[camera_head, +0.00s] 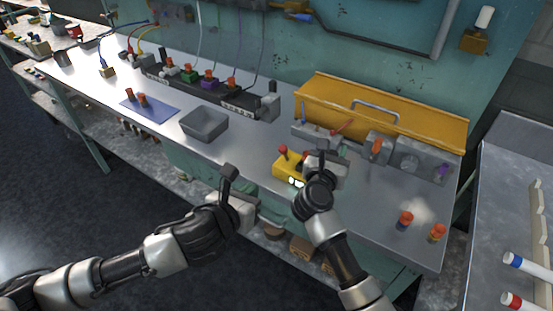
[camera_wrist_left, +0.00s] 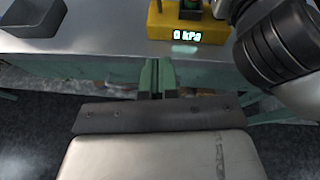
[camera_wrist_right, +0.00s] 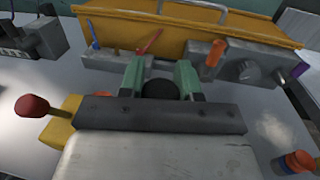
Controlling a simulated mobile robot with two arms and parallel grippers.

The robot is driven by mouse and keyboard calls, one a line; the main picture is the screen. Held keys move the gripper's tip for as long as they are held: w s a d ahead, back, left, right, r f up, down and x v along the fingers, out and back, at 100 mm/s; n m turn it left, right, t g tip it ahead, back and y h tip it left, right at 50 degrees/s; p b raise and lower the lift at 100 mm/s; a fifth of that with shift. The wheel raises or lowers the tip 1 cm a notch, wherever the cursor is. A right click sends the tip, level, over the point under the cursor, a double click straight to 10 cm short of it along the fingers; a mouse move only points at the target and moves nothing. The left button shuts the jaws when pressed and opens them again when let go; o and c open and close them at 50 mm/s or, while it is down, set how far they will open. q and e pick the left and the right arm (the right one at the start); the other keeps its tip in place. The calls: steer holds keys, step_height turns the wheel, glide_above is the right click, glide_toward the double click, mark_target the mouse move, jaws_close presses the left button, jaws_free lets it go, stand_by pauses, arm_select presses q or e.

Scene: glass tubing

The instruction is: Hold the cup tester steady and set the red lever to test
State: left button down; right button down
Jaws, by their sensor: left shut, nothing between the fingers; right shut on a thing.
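The cup tester is a yellow box (camera_head: 287,167) near the front edge of the bench; its lit display reads 0 kPa in the left wrist view (camera_wrist_left: 172,24). Its red lever (camera_head: 283,150) stands up at the box's left end, with its red knob at the left of the right wrist view (camera_wrist_right: 32,106). My right gripper (camera_wrist_right: 158,82) is shut on a dark round thing at the tester, which hides part of the box. My left gripper (camera_wrist_left: 157,75) is shut and empty, in front of the bench edge, left of the tester and apart from it.
A grey tray (camera_head: 205,123) stands left of the tester. A yellow case (camera_head: 380,108) and grey fixtures stand behind it. Two orange-topped pieces (camera_head: 405,220) (camera_head: 437,233) stand at the right front. The bench between tray and tester is clear.

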arm_select(q)
glide_toward(283, 154)
step_height(283, 154, down, 4)
steer(key=w, duration=0.2)
steer(key=w+d, duration=0.2)
steer(key=shift+w+d+r, duration=0.25)
steer(key=shift+w+r, duration=0.1)
steer(key=shift+w, duration=0.05)
steer(key=shift+w+d+r, duration=0.2)
steer(key=shift+w, duration=0.25)
steer(key=shift+r, duration=0.1)
